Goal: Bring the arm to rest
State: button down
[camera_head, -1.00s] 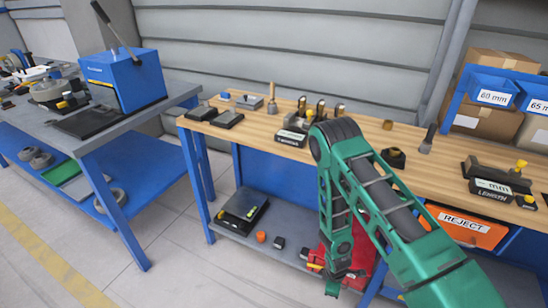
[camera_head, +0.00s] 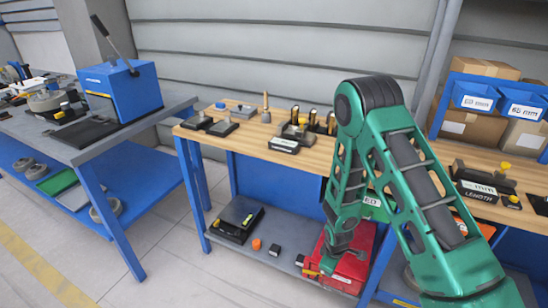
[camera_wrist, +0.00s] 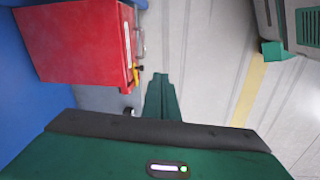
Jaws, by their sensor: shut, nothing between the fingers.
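My green arm stands folded in front of the wooden workbench (camera_head: 340,160), its elbow raised above the bench top and its forearm hanging down. My gripper (camera_head: 328,266) points down at the level of the lower shelf, in front of the red box (camera_head: 352,270). In the wrist view, the fingers (camera_wrist: 160,80) are together with nothing between them. The red box also shows in the wrist view (camera_wrist: 75,42), to the left of the fingers and apart from them. The arm hides part of the bench and of the red box.
The grey lower shelf (camera_head: 235,248) holds a black scale (camera_head: 238,218) and an orange piece (camera_head: 257,244). Gauges and tools stand on the bench top. A blue press (camera_head: 125,82) stands on the left table. The floor (camera_head: 165,275) between the tables is clear.

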jog(key=d+r+m+t, duration=0.1)
jog(key=d+r+m, duration=0.15)
jog(key=r, duration=1.25)
jog(key=d+r+m+t, duration=0.15)
jog(key=r+m, duration=0.25)
jog(key=r, duration=1.2)
jog(key=s+d+r+m, duration=0.2)
jog(key=s+d+r, duration=0.1)
jog(key=s+r, duration=0.35)
jog(key=s+d+r+m, duration=0.2)
jog(key=s+r+m, duration=0.1)
jog(key=s+r, duration=0.4)
jog(key=s+d+f+m+g, duration=0.1)
jog(key=s+d+m+g, duration=0.3)
jog(key=s+d, duration=0.7)
jog(key=s+m, duration=0.2)
jog(key=s, duration=0.2)
jog(key=shift+s+d+f+y, duration=0.15)
jog(key=shift+s+d+y, duration=0.1)
jog(key=shift+y, duration=0.15)
